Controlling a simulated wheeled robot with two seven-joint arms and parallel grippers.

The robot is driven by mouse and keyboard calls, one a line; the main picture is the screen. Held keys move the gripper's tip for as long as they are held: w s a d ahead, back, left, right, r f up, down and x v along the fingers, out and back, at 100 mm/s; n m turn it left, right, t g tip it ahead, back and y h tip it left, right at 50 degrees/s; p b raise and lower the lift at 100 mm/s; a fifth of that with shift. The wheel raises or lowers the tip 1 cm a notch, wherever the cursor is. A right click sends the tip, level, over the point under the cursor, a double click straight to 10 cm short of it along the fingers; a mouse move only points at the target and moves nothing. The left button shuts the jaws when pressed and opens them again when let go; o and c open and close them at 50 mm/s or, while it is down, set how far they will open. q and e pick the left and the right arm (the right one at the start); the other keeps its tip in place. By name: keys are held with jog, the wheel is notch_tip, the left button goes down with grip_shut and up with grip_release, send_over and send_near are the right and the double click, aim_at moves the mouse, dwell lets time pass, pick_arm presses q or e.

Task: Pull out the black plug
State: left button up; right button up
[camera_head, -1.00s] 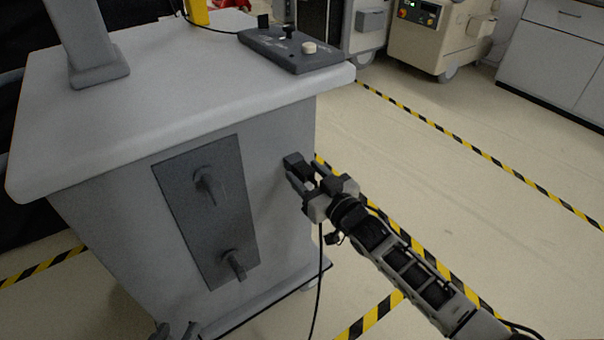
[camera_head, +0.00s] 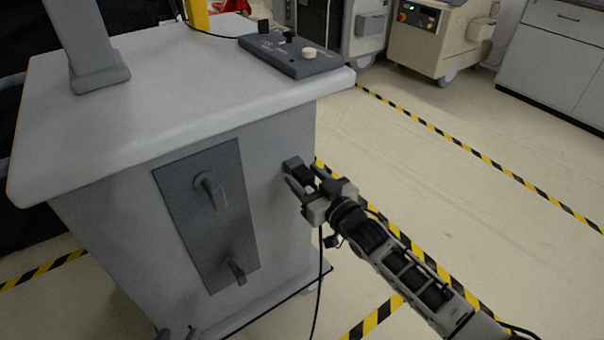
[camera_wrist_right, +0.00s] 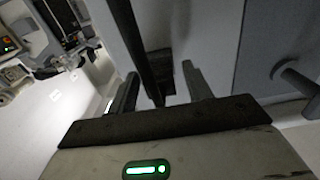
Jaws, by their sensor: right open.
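The black plug (camera_wrist_right: 158,66) shows in the right wrist view as a dark block on the side of the grey cart (camera_head: 120,215). A dark cable-like strip (camera_wrist_right: 137,40) crosses in front of it. My right gripper (camera_head: 296,176) is beside the cart's right side panel in the head view. Its fingers stand apart in the right wrist view (camera_wrist_right: 160,88), one on each side of the plug, with gaps. In the head view the fingers partly hide the plug.
A dark panel with two handles (camera_head: 205,215) is on the cart's front. A control box (camera_head: 295,52) sits on the cart top. A black cable (camera_head: 319,285) hangs below my right gripper. Striped tape (camera_head: 480,150) marks the open floor at right.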

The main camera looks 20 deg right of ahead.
aim_at(316, 188)
dwell(0.7)
grip_shut()
jog(key=shift+s+d+p, duration=0.2)
jog(key=shift+s+p, duration=0.35)
jog(key=shift+p, duration=0.05)
jog(key=shift+p+v, duration=1.45)
jog(key=shift+v, duration=1)
